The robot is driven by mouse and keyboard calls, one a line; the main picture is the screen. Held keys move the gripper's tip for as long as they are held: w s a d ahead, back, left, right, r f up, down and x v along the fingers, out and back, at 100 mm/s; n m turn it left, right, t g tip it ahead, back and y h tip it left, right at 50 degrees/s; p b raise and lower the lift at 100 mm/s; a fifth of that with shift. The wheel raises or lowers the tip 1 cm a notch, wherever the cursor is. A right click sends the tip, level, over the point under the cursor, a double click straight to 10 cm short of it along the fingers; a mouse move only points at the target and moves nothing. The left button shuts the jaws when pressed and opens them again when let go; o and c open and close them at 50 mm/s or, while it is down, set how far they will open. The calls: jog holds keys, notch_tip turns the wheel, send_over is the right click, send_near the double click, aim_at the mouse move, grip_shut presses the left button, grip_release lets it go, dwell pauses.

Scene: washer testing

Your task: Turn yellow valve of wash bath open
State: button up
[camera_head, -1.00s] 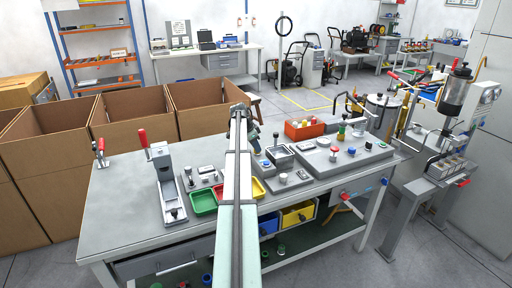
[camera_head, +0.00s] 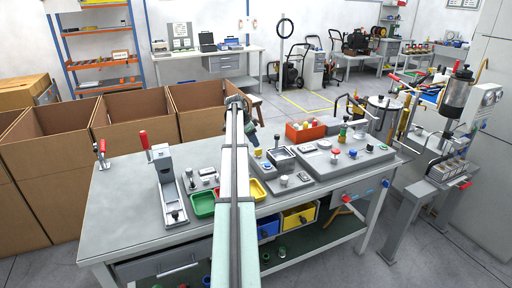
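A small metal basin (camera_head: 281,158), which may be the wash bath, sits in a grey unit near the middle of the workbench. A small yellow knob (camera_head: 258,152) stands just left of it and may be the yellow valve; its turn position is too small to read. My arm reaches up the picture from the bottom middle, over the bench. My gripper (camera_head: 253,139) is at its far end, dark and small, just above and left of the knob and basin. Its fingers are not clear, and I cannot tell whether it touches anything.
A grey panel with a red button (camera_head: 336,154) and other knobs lies right of the basin. An orange bin (camera_head: 305,132) stands behind. Green (camera_head: 202,204) and red trays and a lever press (camera_head: 168,185) are left of my arm.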

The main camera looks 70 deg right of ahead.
jog(key=v, duration=0.8)
jog(key=shift+w+a, duration=0.1)
jog(key=shift+a, duration=0.1)
